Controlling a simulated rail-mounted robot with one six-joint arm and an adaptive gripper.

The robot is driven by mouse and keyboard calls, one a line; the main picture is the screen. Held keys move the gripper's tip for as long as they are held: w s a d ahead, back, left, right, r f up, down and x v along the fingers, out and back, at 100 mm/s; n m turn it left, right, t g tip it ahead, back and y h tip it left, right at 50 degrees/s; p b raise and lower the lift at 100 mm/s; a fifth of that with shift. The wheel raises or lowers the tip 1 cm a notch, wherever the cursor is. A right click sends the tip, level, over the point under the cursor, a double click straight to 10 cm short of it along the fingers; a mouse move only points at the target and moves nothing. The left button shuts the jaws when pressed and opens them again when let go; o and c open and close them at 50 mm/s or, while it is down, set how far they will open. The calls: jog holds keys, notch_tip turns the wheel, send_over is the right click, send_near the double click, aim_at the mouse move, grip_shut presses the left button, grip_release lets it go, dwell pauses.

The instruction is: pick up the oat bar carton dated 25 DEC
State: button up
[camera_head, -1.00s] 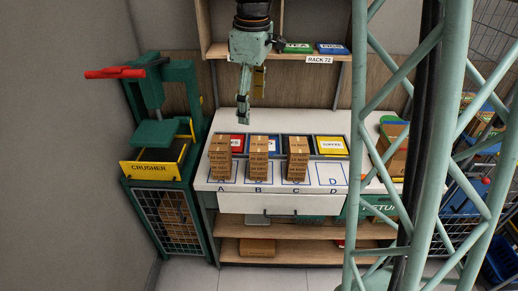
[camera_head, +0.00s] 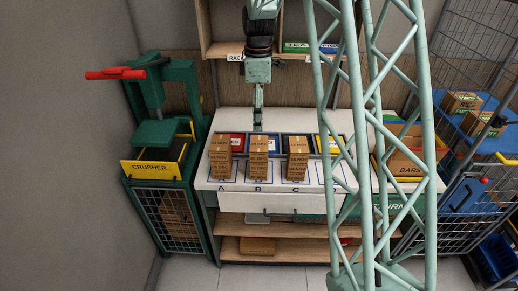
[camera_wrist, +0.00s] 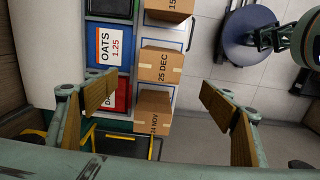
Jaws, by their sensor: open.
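The brown oat bar carton dated 25 DEC (camera_wrist: 161,66) lies in the middle of a row in the wrist view. In the head view it tops the stack of cartons at mark B (camera_head: 259,144). My gripper (camera_head: 258,120) hangs above and behind that stack, open and empty. In the wrist view my gripper's fingers (camera_wrist: 158,90) stand wide apart, with the row of cartons between and beyond them. A carton dated 24 NOV (camera_wrist: 153,112) sits on one side. Another, reading 15 with the month cut off (camera_wrist: 170,8), sits on the other.
Coloured bins stand behind the stacks, among them a blue OATS bin (camera_wrist: 108,45). The green crusher (camera_head: 155,160) with its red handle is at the left. Mark D looks bare behind my lattice mast. A BARS carton (camera_head: 407,160) and wire cages are at the right.

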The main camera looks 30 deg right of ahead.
aim_at(259, 143)
jog(key=shift+f, duration=0.1)
dwell(0.3)
jog(key=shift+f, duration=4.25)
jog(key=shift+f, duration=0.1)
jog(key=shift+f+p, duration=0.6)
jog(key=shift+f, duration=1.9)
jog(key=shift+c, duration=0.9)
jog(key=c, duration=0.9)
